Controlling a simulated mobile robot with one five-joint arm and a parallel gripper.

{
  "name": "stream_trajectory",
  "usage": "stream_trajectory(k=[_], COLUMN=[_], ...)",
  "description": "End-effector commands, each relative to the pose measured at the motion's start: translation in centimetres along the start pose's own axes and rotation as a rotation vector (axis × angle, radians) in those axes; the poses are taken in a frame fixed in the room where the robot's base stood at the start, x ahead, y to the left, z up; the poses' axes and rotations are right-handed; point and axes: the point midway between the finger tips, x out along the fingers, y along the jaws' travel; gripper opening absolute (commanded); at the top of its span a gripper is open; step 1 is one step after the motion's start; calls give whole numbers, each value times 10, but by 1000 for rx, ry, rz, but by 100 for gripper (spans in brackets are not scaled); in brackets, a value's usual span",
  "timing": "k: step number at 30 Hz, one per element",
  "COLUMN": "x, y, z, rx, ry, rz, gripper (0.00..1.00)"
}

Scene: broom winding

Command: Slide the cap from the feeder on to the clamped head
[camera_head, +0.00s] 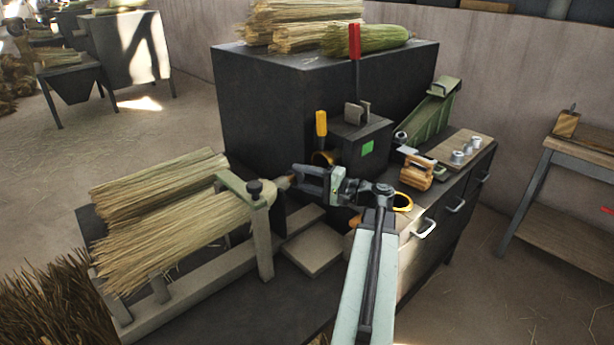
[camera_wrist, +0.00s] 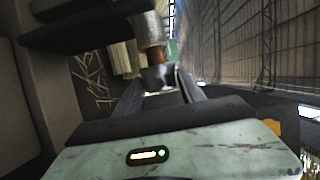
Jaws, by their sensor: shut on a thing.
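My gripper (camera_head: 299,180) is in the middle of the head view, pointing left at the clamped head (camera_head: 180,232). The head is a straw bundle under a pale clamp with a dark knob (camera_head: 254,188). In the wrist view my jaws are shut on a small grey cap (camera_wrist: 158,78). The head's brown tip (camera_wrist: 156,55) lines up with the cap's mouth. I cannot tell whether it is inside the cap. The fingers mostly hide the cap in the head view. The green sloped feeder (camera_head: 432,117) stands at the right, with a grey cap (camera_head: 400,137) at its low end.
A dark machine block (camera_head: 270,105) with straw bundles on top stands behind. A red-handled lever (camera_head: 354,45) and a yellow handle (camera_head: 321,123) rise near my arm. Several grey pieces stand on a wooden board (camera_head: 445,152) at the right. A pale flat block (camera_head: 315,250) lies below my gripper.

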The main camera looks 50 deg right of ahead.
Motion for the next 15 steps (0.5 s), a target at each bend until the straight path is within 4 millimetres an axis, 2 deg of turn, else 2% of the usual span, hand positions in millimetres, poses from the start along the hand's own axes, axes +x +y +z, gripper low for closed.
stream_trajectory(k=[15], x=[14], y=[0], z=[34], rx=[0], ry=[0], rz=[0], gripper=[9])
